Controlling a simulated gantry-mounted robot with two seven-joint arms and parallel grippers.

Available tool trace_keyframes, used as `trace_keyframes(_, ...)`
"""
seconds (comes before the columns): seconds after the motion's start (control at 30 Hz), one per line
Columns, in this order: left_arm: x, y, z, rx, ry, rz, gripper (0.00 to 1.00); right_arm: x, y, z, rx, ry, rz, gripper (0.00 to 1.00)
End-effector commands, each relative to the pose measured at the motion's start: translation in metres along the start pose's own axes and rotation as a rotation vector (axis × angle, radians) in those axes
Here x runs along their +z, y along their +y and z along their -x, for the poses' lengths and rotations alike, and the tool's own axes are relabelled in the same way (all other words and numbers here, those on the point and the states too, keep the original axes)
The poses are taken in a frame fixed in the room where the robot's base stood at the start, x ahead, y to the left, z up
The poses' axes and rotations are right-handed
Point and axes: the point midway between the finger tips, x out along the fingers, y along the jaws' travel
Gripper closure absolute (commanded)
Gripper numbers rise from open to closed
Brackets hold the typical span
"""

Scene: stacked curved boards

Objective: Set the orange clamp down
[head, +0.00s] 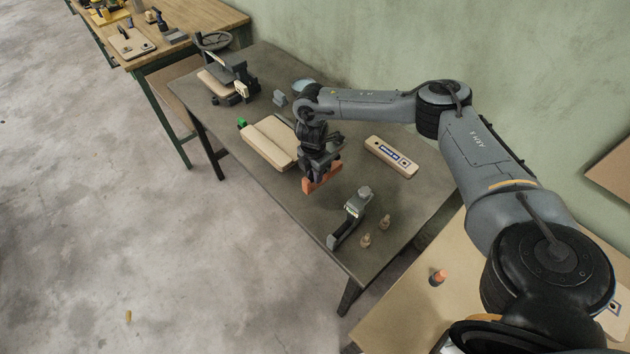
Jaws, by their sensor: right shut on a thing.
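The orange clamp (322,180) is at the middle of the dark table, below my right gripper (312,168). My right gripper points down and is shut on the clamp. The clamp is low over the table top; I cannot tell whether it touches the surface. Part of it is hidden by the gripper. My left gripper is not in the head view.
Curved beige boards (271,142) lie left of the clamp. A labelled beige block (391,157) lies to its right. A black and silver clamp (350,216) and two small wooden pegs (385,222) stand nearer the front. Bare dark table (290,205) lies left of the black clamp.

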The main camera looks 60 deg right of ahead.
Motion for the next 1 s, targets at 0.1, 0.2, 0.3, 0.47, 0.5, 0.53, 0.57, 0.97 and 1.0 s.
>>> trace_keyframes(0.1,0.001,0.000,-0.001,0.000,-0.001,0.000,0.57,0.000,0.001,-0.006,0.001,0.000,0.000,1.00)
trace_keyframes(0.2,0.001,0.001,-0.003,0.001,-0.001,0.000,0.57,-0.001,0.001,-0.018,0.001,-0.001,0.000,1.00)
trace_keyframes(0.3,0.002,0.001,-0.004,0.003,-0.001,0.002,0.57,-0.001,0.001,-0.030,0.001,-0.001,-0.001,1.00)
trace_keyframes(0.47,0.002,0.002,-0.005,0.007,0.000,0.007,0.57,-0.001,0.001,-0.037,0.002,-0.001,-0.001,1.00)
trace_keyframes(0.5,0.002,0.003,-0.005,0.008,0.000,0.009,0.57,-0.001,0.001,-0.037,0.002,-0.001,-0.001,1.00)
trace_keyframes(0.53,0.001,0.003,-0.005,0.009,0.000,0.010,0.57,-0.001,0.001,-0.036,0.002,-0.001,-0.001,1.00)
trace_keyframes(0.57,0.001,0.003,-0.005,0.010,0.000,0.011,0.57,-0.001,0.001,-0.036,0.002,-0.001,-0.001,1.00)
trace_keyframes(0.97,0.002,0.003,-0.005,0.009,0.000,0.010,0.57,-0.002,0.000,-0.040,0.001,0.000,0.000,0.53)
trace_keyframes(1.0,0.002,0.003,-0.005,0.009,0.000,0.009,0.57,-0.002,0.000,-0.040,0.001,0.000,0.000,0.52)
